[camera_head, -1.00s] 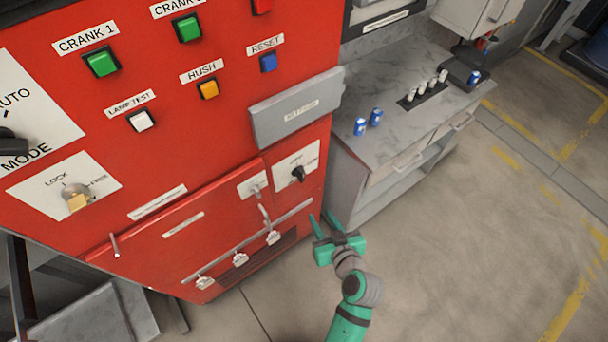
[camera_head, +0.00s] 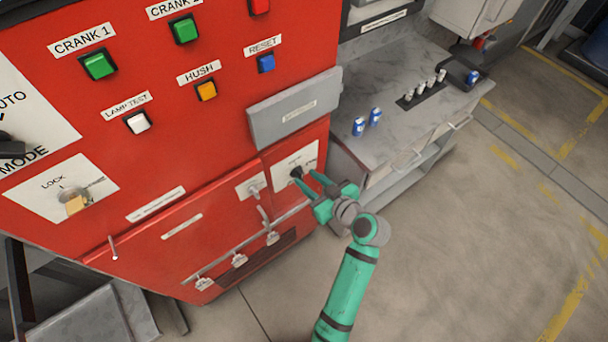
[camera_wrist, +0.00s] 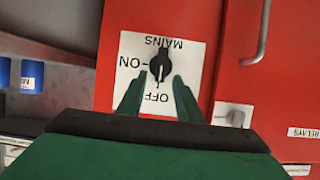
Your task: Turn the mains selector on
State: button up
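The mains selector (camera_wrist: 160,66) is a black rotary knob on a white plate marked MAINS, ON and OFF (camera_wrist: 184,48), upside down in the wrist view. Its white pointer line lies toward the OFF word. In the head view the knob (camera_head: 296,172) sits on the red cabinet's lower right. My green gripper (camera_head: 312,177) is at the plate, fingers pointing at the knob. In the wrist view the open fingers (camera_wrist: 157,92) stand on either side of the knob's lower end, with gaps. Whether they touch it is unclear.
The red cabinet (camera_head: 215,135) carries several buttons and a grey box (camera_head: 295,108). A grey counter (camera_head: 400,120) with blue cans stands right.

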aim_at(302, 175)
jog(key=shift+x, duration=1.65)
grip_shut()
